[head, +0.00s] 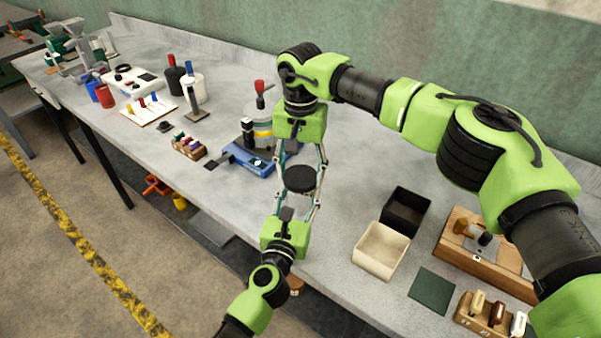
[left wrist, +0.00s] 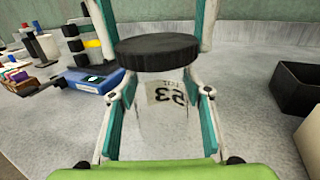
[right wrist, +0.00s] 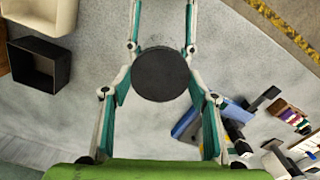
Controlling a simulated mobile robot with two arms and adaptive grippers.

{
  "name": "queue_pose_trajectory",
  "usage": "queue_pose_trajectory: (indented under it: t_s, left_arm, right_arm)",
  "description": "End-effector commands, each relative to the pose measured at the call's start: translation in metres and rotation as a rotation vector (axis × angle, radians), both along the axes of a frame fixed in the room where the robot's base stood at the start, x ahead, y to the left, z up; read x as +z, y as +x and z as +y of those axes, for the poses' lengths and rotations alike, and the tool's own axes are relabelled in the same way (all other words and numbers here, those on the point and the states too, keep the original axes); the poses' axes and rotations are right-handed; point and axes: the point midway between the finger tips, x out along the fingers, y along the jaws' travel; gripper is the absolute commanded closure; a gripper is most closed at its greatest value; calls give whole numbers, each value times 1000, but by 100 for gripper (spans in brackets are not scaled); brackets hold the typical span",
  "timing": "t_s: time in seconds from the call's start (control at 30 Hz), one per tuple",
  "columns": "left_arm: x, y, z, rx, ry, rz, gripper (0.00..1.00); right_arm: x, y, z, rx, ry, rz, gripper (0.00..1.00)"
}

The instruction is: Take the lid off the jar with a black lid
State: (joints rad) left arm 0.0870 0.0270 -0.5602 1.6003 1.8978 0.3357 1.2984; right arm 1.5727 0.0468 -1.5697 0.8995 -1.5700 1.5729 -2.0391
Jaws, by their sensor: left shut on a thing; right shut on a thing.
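The clear jar (left wrist: 165,110) with a reversed-looking label stands upright between the fingers of my left gripper (head: 299,194) in the left wrist view. Its black lid (head: 299,179) sits at the jar's top, with no clear gap showing; the lid also shows in the left wrist view (left wrist: 156,52). My right gripper (head: 300,170) reaches in from the far side and is shut on the lid, which it shows from above as a round disc in the right wrist view (right wrist: 161,74). My left gripper, from the front, is shut on the jar. The jar body is mostly hidden in the head view.
A black box (head: 405,211), a cream box (head: 381,250) and a green mat (head: 432,290) are at the right. A wooden rack (head: 188,147) is to the left. Bare table lies between.

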Motion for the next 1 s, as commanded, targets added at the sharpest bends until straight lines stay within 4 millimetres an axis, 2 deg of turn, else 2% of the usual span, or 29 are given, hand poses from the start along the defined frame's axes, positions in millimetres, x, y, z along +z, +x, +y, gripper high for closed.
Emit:
queue_pose_trajectory:
  t_s: [0.27,0.6,0.83,0.87,0.9,0.93,1.0]
  left_arm:
    - [0,0,0,0,0,0,100]
    - [0,0,0,0,0,1,100]
    - [0,0,0,0,0,1,100]
    - [0,0,0,0,0,1,50]
    - [0,0,0,0,0,1,40]
    - [0,0,0,0,0,1,36]
    - [0,0,0,0,0,0,36]
  right_arm:
    - [1,0,0,0,0,0,72]
    - [37,0,0,0,2,-1,72]
    - [40,0,0,0,0,1,72]
    - [40,0,0,0,0,1,72]
    - [40,0,0,0,0,1,72]
    - [40,0,0,0,0,1,72]
    - [40,0,0,0,0,1,72]
